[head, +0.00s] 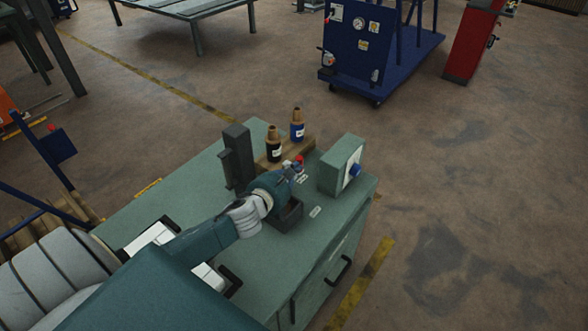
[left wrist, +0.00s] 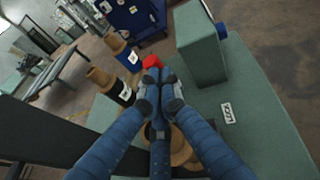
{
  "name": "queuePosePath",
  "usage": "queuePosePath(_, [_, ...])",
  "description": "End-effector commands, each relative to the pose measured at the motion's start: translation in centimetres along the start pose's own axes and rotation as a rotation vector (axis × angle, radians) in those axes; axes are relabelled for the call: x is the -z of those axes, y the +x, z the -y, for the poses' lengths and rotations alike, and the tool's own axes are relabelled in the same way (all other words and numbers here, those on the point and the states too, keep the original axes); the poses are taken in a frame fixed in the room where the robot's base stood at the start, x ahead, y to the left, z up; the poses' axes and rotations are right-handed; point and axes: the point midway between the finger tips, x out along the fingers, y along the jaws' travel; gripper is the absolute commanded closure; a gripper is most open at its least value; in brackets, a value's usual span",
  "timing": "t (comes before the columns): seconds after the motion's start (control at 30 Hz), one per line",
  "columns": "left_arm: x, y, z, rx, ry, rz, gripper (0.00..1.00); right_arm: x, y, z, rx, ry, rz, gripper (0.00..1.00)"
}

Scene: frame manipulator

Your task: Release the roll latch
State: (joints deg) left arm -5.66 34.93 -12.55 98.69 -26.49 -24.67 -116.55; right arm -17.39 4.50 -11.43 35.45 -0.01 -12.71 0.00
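A small red piece (head: 299,159) stands on the green bench top, just beyond my left gripper (head: 292,170). It also shows in the left wrist view (left wrist: 152,62), just past the fingertips. I cannot tell for sure whether it is the roll latch. In the left wrist view, the blue fingers of my left gripper (left wrist: 154,88) come together at their tips, with nothing clearly held between them. Whether the tips touch the red piece is unclear. A round tan part (left wrist: 180,150) is partly hidden below the fingers. My right gripper is not in view.
A dark open holder (head: 289,217) is beside the left hand. A dark upright post (head: 238,155) stands to its left. Two labelled bottles (head: 274,146) (head: 297,127) stand behind. A green box with a blue knob (head: 343,165) is at right. The bench front corner is clear.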

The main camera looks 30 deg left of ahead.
Motion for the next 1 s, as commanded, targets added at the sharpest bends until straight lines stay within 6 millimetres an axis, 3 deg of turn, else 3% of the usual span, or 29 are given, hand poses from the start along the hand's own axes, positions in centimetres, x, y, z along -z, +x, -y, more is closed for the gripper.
queuePosePath(1.0, [-0.4, 1.0, 1.0, -0.166, -0.054, 0.001, 1.00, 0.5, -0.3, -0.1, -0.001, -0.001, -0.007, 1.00])
